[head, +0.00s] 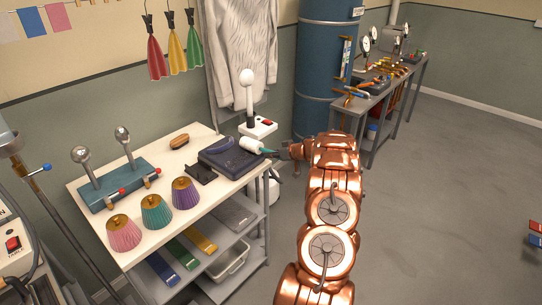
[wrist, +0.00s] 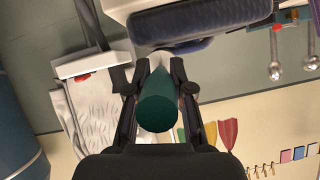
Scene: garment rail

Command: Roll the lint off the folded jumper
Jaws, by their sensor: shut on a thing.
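The folded jumper (head: 231,157) is a dark navy bundle on the right part of the white table top; it also shows at the top of the wrist view (wrist: 205,22). My gripper (head: 284,153) is at the table's right edge, shut on the teal handle of the lint roller. The lint roller's white head (head: 251,144) points left and lies close to the jumper's right end in the head view; I cannot tell whether it touches. In the wrist view the teal handle (wrist: 160,108) sits between both fingers. Lint on the jumper is too small to make out.
A white device with a ball-topped post (head: 257,126) stands just behind the jumper. A wooden brush (head: 179,141), a black flat item (head: 201,173) and several pleated shades (head: 157,214) are on the table. A pale garment (head: 240,50) hangs behind.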

